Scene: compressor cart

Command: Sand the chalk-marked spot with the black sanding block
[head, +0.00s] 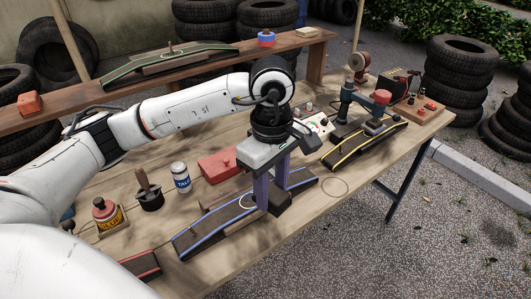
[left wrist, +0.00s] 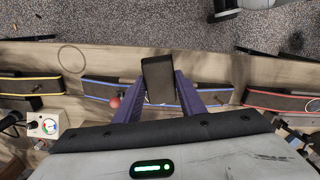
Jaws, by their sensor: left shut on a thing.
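The black sanding block (head: 276,200) is held between the two purple fingers of my left gripper (head: 268,190). In the left wrist view the block (left wrist: 158,78) stands out between the fingertips. The gripper points down over the blue-edged dark strip (head: 215,227) on the table.
The wooden table (head: 215,270) also holds a yellow-edged strip (head: 350,152), a red-edged strip (head: 140,264), a red box (head: 218,165), a white-and-blue can (head: 180,177) and a gauge box (head: 318,124). Bare wood lies around the thin ring (head: 335,179).

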